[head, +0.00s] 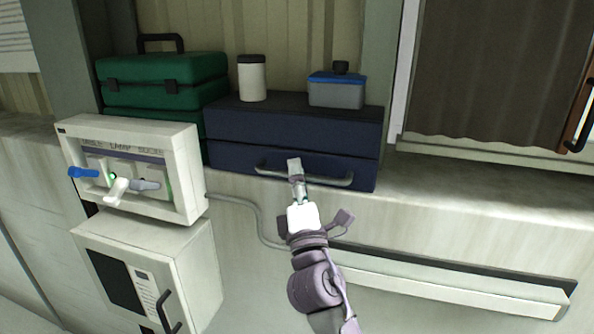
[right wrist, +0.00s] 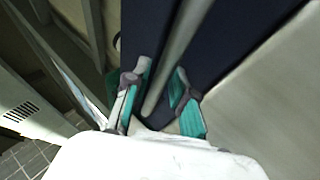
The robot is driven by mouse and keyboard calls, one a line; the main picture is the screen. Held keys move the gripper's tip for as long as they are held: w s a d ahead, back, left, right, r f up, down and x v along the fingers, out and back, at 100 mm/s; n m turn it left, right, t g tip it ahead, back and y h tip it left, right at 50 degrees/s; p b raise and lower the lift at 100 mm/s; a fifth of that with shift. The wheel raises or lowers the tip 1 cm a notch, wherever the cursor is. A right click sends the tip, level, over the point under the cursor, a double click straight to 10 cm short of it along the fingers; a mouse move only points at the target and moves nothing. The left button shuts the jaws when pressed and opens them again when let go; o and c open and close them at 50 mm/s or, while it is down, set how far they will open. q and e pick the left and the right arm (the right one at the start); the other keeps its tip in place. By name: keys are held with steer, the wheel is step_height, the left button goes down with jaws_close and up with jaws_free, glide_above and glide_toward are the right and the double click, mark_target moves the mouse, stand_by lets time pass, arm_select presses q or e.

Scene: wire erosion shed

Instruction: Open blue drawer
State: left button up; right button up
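The dark blue drawer (head: 228,159) is the lower part of a dark blue two-tier chest (head: 290,130) on the ledge in the head view. Its front looks flush with the tier above, with no visible opening. A grey bar handle (head: 338,181) runs across the front. My right gripper (head: 296,172) is at the middle of the handle. In the right wrist view the handle bar (right wrist: 180,45) runs between the two teal fingers (right wrist: 163,95). The fingers stand apart, with a gap beside the bar. My left gripper is in neither view.
A white canister (head: 252,79) and a grey box with a blue lid (head: 337,92) stand on the chest. Green cases (head: 160,82) are stacked at left. The ledge right of the chest is bare.

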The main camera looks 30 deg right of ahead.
jaws_close()
